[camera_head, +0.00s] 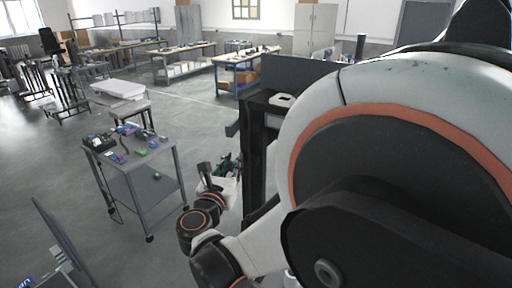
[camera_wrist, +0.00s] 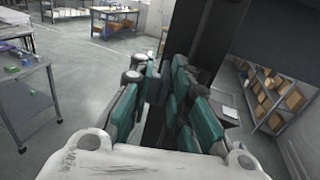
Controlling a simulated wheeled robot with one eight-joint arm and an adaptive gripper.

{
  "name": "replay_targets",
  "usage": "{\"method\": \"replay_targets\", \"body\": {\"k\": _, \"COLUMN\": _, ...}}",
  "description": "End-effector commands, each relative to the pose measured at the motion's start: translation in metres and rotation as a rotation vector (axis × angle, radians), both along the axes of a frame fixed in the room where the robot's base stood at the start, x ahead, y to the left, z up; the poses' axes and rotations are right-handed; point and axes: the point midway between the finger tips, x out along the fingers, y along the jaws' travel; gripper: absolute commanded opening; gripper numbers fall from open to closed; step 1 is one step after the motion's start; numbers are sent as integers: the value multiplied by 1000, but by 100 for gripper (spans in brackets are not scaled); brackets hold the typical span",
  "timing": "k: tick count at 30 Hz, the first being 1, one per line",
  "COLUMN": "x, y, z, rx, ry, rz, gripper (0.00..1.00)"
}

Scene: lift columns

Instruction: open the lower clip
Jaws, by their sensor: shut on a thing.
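My gripper (camera_wrist: 162,80) with its teal-padded fingers reaches up to a tall black lift column (camera_wrist: 197,38) in the wrist view. The fingers are closed around a narrow dark piece between the pads, which I take to be the lower clip; the pads hide most of it and its shape is unclear. In the head view my gripper (camera_head: 229,168) is small, beside the left side of the black column (camera_head: 256,150). The clip cannot be made out there, and my arm covers much of the right side.
A grey two-shelf cart (camera_head: 160,158) with small items stands left of my gripper. Workbenches (camera_head: 240,78) stand at the back. A shelf with brown boxes (camera_wrist: 272,98) is at the right in the wrist view. The floor between cart and column is clear.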

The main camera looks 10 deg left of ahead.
Motion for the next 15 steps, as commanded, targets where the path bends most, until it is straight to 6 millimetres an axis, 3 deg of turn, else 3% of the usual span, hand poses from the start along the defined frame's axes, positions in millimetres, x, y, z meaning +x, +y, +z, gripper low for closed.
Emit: {"method": "replay_targets", "body": {"k": 15, "x": 6, "y": 15, "z": 2, "rx": -3, "ry": -3, "rz": -239, "gripper": 0}}
